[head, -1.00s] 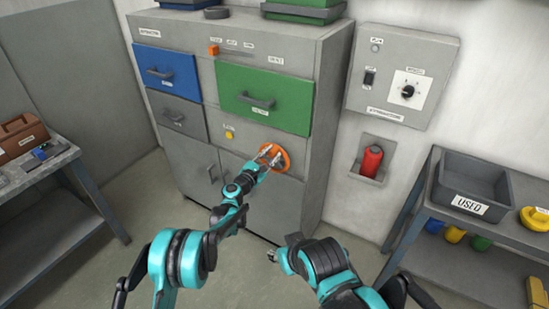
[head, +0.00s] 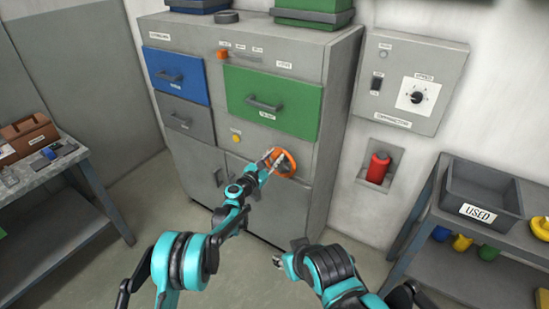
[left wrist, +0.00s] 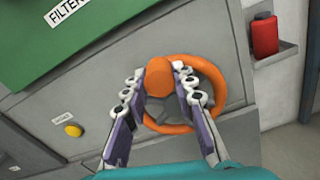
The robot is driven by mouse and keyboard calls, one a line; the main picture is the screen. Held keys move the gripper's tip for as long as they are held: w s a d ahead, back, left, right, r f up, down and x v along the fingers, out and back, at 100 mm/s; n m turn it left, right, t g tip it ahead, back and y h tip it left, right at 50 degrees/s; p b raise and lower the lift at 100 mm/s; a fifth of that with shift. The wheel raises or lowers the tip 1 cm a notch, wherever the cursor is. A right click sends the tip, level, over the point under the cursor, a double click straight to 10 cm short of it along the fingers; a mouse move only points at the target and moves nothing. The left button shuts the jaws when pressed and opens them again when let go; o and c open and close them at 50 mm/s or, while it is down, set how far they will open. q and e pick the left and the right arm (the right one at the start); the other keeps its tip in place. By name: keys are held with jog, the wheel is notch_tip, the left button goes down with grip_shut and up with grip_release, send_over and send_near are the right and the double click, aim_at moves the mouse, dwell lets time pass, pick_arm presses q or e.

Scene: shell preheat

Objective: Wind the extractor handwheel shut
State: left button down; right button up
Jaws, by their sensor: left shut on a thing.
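The orange extractor handwheel (head: 291,161) is on the lower front of the grey cabinet, below the green drawer. In the left wrist view, its orange rim (left wrist: 222,88) surrounds a grey hub and spokes. An orange knob (left wrist: 178,67) stands out from the wheel. My left gripper (head: 270,157) is at the upper left of the wheel. In the left wrist view, its fingers (left wrist: 167,84) lie on both sides of the knob and are shut on it. They hide part of the rim. My right gripper (head: 278,262) hangs low in front of the cabinet, away from the wheel; its jaws are too small to judge.
The cabinet (head: 310,190) has a blue drawer (head: 188,83), a green drawer (head: 300,108) and a yellow button (head: 236,138). A red bottle (head: 378,168) sits in a wall holder. A bench with a used bin (head: 488,190) is at right, another bench (head: 50,170) at left.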

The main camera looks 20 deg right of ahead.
pick_arm(q)
jog(key=c, duration=1.2)
grip_release()
jog(key=shift+w+a, duration=0.1)
jog(key=shift+w, duration=0.05)
jog(key=v, duration=1.2)
